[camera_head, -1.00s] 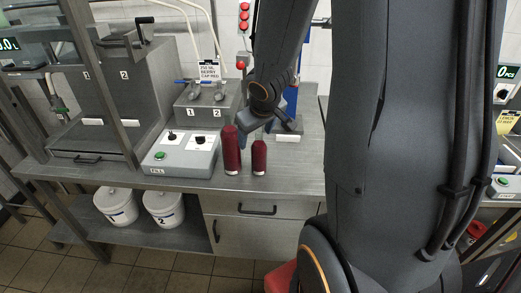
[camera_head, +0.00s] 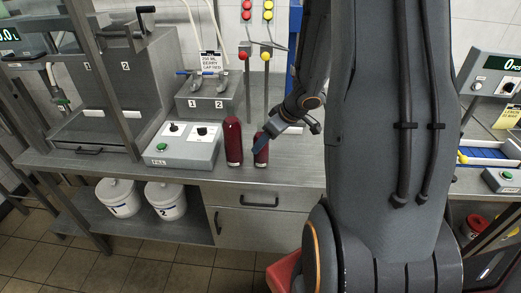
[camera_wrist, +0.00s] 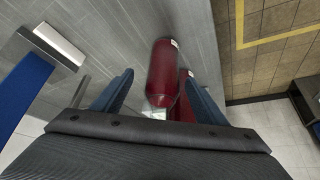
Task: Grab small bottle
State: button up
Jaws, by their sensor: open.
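The small bottle (camera_head: 262,157) is dark red and stands upright near the front edge of the counter. A taller red bottle (camera_head: 233,141) stands close to its left. My gripper (camera_head: 260,142) reaches in from the right, tilted down, with its blue fingers at the small bottle's upper part. I cannot tell whether the fingers touch either bottle.
A grey control box (camera_head: 183,146) sits left of the bottles. A stand (camera_head: 210,97) marked 1 and 2 is behind them. Two white buckets (camera_head: 117,197) are on the lower shelf. The steel counter (camera_head: 215,178) is bare in front of the bottles.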

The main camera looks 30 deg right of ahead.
jog(key=x, duration=0.2)
jog(key=b+x, duration=0.1)
jog(key=shift+s+a+f, duration=0.15)
jog(key=shift+a+f, duration=0.15)
jog(key=shift+f, duration=0.2)
jog(key=shift+w+f, duration=0.35)
jog(key=shift+f, duration=0.15)
jog(key=shift+c, duration=0.3)
jog(key=c, duration=1.5)
